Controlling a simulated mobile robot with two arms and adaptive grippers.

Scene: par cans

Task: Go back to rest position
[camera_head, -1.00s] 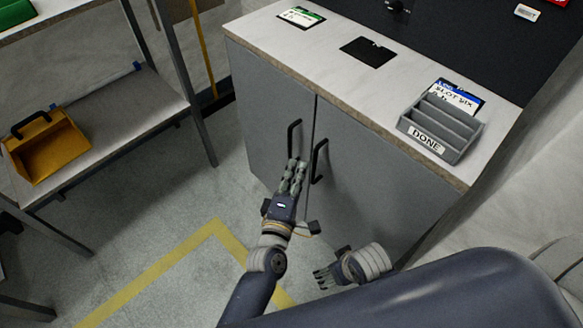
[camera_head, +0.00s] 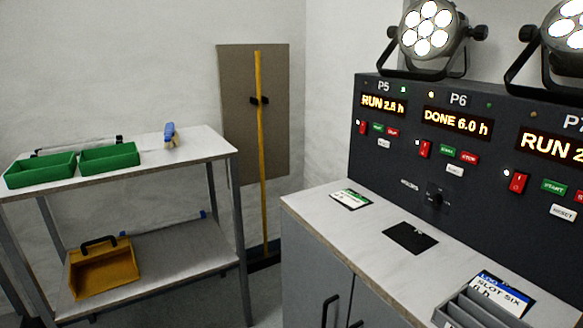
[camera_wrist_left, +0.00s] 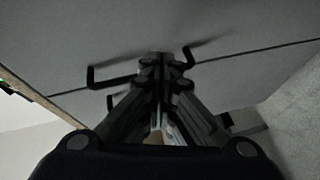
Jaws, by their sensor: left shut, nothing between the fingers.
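My left gripper (camera_wrist_left: 160,75) shows in the left wrist view with its fingers together and nothing between them. It is in front of the grey cabinet doors (camera_wrist_left: 225,75), and a black door handle (camera_wrist_left: 105,83) shows to its left. I cannot tell whether the fingers touch the doors. Neither of my grippers shows in the head view now. My right gripper is out of view in both pictures.
The cabinet's worktop (camera_head: 345,225) runs below the control panel (camera_head: 400,145), with a grey sorter (camera_head: 465,312) at its front right. A shelf unit (camera_head: 190,152) holds green trays (camera_head: 110,157) and a yellow caddy (camera_head: 105,275). A mop-like pole (camera_head: 260,160) stands by the wall.

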